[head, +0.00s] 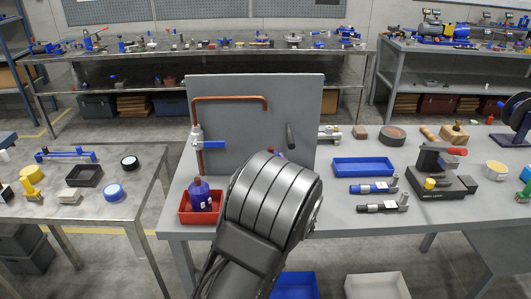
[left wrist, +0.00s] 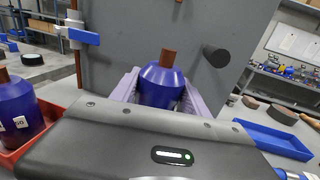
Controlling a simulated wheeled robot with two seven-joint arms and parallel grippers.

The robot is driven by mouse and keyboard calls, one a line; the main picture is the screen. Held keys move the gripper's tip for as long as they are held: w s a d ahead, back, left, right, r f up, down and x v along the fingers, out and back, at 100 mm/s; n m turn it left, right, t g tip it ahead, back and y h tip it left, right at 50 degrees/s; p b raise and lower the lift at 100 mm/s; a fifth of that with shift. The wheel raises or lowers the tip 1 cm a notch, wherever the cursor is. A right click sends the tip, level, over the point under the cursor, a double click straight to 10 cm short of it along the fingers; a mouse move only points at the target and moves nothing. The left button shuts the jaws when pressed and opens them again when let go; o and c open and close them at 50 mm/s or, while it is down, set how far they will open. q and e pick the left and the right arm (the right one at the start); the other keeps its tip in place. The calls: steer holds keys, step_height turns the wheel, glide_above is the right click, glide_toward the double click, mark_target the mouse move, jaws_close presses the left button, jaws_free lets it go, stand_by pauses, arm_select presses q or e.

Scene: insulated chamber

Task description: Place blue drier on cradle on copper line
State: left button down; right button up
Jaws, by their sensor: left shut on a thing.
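The blue drier (left wrist: 162,86), with a copper stub on top, is held upright between the pale purple fingers of my left gripper (left wrist: 160,92) in the left wrist view. It is in front of the grey panel. In the head view my grey arm hides almost all of the drier and the fingers. The copper line (head: 232,98) runs up the panel, across and down to a short open end. I cannot make out the cradle; that part of the panel is behind my arm. My right gripper is in neither view.
A second blue bottle-shaped part (head: 201,194) with a label stands in a red tray (head: 186,219) left of my arm. A blue-handled valve (head: 196,138) and a dark peg (head: 291,135) are on the panel (head: 306,93). A blue tray (head: 362,167) and tools lie to the right.

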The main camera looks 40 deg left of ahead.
arm_select(q)
steer(key=shift+x, duration=1.95)
steer(key=shift+w+a+r, duration=0.1)
steer(key=shift+w+a, duration=0.1)
steer(key=shift+a, duration=0.1)
steer(key=x, duration=0.2)
steer(key=shift+w+a+p, duration=0.2)
steer(key=shift+w+p, duration=0.05)
steer(key=shift+p, duration=0.1)
steer(key=shift+f, duration=0.75)
